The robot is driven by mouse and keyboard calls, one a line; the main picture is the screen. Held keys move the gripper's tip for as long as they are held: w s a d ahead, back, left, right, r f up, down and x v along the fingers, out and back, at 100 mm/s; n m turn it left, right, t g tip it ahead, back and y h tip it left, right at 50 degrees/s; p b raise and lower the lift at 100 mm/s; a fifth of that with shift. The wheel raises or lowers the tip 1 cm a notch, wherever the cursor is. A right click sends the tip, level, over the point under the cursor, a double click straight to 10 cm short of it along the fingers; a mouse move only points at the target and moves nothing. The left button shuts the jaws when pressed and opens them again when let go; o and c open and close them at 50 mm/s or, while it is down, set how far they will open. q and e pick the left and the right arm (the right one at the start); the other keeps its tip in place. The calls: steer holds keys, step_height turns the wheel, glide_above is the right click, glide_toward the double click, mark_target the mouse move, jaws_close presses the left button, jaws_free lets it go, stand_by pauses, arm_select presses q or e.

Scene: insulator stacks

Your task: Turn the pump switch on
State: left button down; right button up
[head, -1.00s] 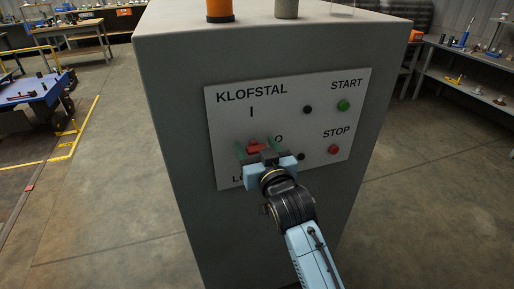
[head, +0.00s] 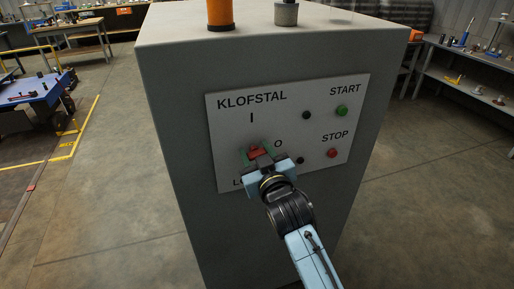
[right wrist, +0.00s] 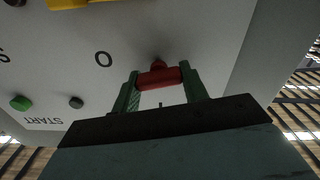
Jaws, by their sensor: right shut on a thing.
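The pump switch is a red handle (head: 258,152) on the white panel (head: 345,92) marked KLOFSTAL, below the mark I and left of the mark O. My right gripper (head: 257,154) is at the panel with its green fingers closed on the red handle. In the right wrist view the red handle (right wrist: 159,77) lies between the two green fingertips of my right gripper (right wrist: 160,84), one at each end. The gripper hides part of the switch and the lettering below it in the head view. My left gripper is not in view.
A green START button (head: 341,110), a red STOP button (head: 331,153) and two dark round parts sit on the panel's right side. The panel is on a grey cabinet (head: 180,130). A blue cart (head: 35,90) stands left, shelves (head: 470,75) right. The floor between is clear.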

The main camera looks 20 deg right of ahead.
steer(key=n+p, duration=0.2)
steer(key=n, duration=0.1)
steer(key=shift+a+r+n, duration=0.1)
steer(key=shift+n, duration=0.2)
steer(key=n+p, duration=0.2)
steer(key=n, duration=0.1)
steer(key=shift+n, duration=0.3)
steer(key=n, duration=0.2)
steer(key=n+p, duration=0.1)
steer(key=shift+a+f+n, duration=0.1)
steer(key=shift+f+n, duration=0.1)
steer(key=shift+n, duration=0.2)
steer(key=shift+f+n+p, duration=0.15)
steer(key=shift+n+p, duration=0.5)
steer(key=shift+n, duration=1.55)
steer(key=o, duration=1)
steer(key=s, duration=0.4)
steer(key=s+b, duration=0.1)
steer(key=s, duration=0.8)
steer(key=shift+s+d+b, duration=0.2)
steer(key=shift+d+b, duration=0.05)
steer(key=shift+b, duration=0.05)
